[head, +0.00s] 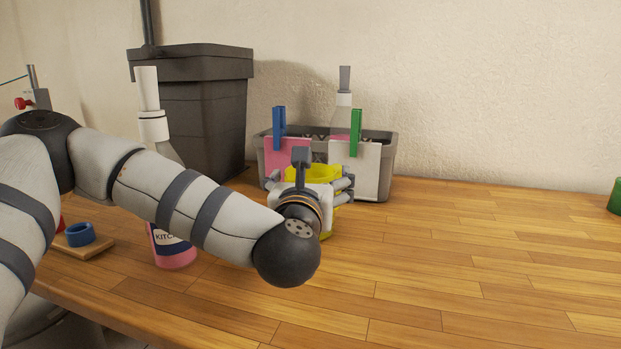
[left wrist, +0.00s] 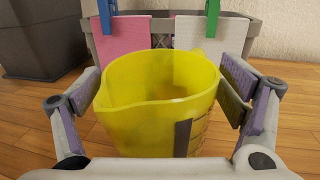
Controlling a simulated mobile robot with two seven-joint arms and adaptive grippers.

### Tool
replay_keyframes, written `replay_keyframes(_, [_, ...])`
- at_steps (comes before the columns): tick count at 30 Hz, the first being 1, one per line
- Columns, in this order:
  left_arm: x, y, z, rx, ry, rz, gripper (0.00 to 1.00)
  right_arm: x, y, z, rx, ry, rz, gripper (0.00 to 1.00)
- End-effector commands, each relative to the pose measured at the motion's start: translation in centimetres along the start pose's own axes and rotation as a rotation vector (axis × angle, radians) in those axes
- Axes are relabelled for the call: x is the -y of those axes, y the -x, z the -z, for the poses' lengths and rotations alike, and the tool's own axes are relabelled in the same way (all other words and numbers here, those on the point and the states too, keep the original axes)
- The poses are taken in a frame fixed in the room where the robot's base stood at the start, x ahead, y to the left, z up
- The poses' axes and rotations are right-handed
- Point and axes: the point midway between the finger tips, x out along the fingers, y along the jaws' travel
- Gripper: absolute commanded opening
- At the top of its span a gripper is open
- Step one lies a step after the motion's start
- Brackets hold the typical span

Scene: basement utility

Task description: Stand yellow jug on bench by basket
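The yellow jug (left wrist: 150,110) stands upright in the left wrist view, in front of the basket. In the head view the jug (head: 325,178) is largely hidden behind my left gripper (head: 312,187); its base appears to be on the wooden bench (head: 460,270). In the left wrist view my left gripper (left wrist: 165,88) has its fingers spread wide, one on each side of the jug, with no clear grip on it. The grey basket (head: 378,175) stands close behind the jug; it also shows in the left wrist view (left wrist: 160,32). My right gripper is out of view.
Pink and white cards with blue (head: 279,125) and green (head: 355,130) clips hang on the basket front. A dark bin (head: 200,110) stands left. The bench right of the basket is mostly clear.

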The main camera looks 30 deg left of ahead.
Motion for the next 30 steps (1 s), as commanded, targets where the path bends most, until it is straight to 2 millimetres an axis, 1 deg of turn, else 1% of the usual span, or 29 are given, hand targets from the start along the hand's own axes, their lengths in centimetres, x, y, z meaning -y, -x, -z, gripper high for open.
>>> replay_keyframes(7, [0.0, 0.0, -0.1, 0.001, 0.001, 0.000, 0.91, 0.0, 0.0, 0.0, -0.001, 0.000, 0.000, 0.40])
replay_keyframes(9, [0.0, 0.0, -0.5, 0.004, 0.002, 0.000, 0.91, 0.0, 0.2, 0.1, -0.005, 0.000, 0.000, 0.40])
replay_keyframes(11, [0.1, 0.6, -0.5, 0.002, 0.001, 0.002, 0.91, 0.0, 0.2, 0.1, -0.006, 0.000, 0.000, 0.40])
replay_keyframes(14, [0.1, 2.5, -0.4, 0.000, 0.000, 0.004, 0.91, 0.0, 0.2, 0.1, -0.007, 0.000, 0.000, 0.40])
replay_keyframes(21, [0.1, 8.9, -0.5, 0.002, -0.001, 0.007, 0.91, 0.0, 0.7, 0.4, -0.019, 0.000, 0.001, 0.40])
replay_keyframes(22, [0.1, 9.6, -0.7, 0.004, -0.002, 0.008, 0.91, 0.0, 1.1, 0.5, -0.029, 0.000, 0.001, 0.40])
replay_keyframes(23, [0.3, 10.1, -1.4, 0.011, -0.001, 0.010, 0.91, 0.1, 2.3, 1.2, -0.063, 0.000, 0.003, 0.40])
replay_keyframes(24, [0.4, 10.7, -1.7, 0.012, 0.000, 0.013, 0.91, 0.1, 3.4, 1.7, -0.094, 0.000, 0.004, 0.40])
replay_keyframes(25, [0.4, 11.0, -1.8, 0.014, 0.001, 0.013, 0.91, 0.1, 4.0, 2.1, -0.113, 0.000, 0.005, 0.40])
replay_keyframes(27, [0.3, 11.7, -1.8, 0.017, 0.005, 0.010, 0.91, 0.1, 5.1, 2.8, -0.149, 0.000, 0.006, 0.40])
replay_keyframes(30, [0.0, 12.1, -1.4, 0.015, 0.004, 0.003, 0.91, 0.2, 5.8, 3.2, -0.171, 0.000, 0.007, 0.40])
